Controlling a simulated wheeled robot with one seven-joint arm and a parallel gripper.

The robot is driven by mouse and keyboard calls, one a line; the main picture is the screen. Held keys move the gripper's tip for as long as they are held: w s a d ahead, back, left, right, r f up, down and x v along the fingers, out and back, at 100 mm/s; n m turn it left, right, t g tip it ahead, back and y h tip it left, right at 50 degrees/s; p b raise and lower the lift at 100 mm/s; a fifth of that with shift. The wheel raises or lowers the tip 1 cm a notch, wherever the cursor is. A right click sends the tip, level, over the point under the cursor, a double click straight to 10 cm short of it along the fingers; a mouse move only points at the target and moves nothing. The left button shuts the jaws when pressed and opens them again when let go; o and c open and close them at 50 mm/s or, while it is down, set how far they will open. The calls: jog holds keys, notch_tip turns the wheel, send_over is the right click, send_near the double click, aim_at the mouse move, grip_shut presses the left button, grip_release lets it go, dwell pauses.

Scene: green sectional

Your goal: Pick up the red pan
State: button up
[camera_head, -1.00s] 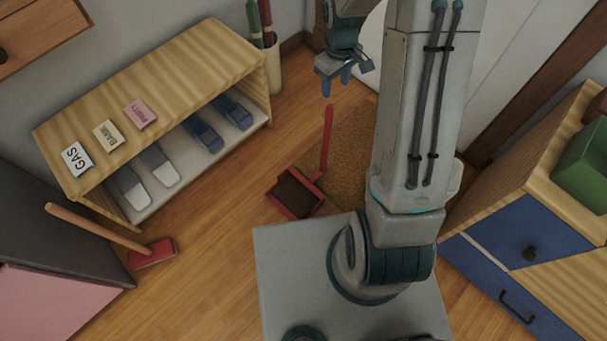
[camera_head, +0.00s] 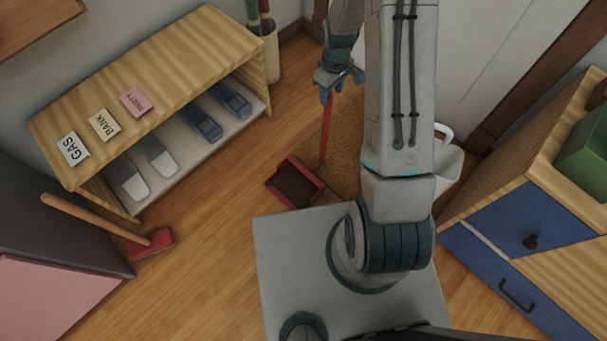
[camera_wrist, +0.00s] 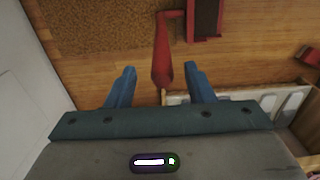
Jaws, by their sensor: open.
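The red pan (camera_head: 295,183) is a dustpan with a dark inside and an upright red handle (camera_head: 326,130). It stands on the wood floor at the edge of a brown mat. My gripper (camera_head: 328,94) is at the top of the handle in the head view. In the wrist view, the handle (camera_wrist: 162,62) reaches between the two blue fingers of my open gripper (camera_wrist: 160,82), with a gap on each side. The pan body (camera_wrist: 206,18) shows at the top of that view. I cannot tell whether the handle top is at fingertip depth.
A wooden shoe shelf (camera_head: 150,75) with shoes and cards stands at the left. A red brush (camera_head: 152,243) with a wooden handle is by the dark cabinet. A white container (camera_head: 448,160) stands behind my arm. A drawer cabinet (camera_head: 520,200) is at the right.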

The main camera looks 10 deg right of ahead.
aim_at(329, 101)
jog(key=f+b, duration=0.1)
jog(key=f, duration=0.3)
jog(key=shift+w+a+f+b, duration=0.15)
jog(key=shift+a+f+b, duration=0.05)
jog(key=shift+f+b, duration=0.2)
grip_shut()
jog(key=shift+r, duration=0.1)
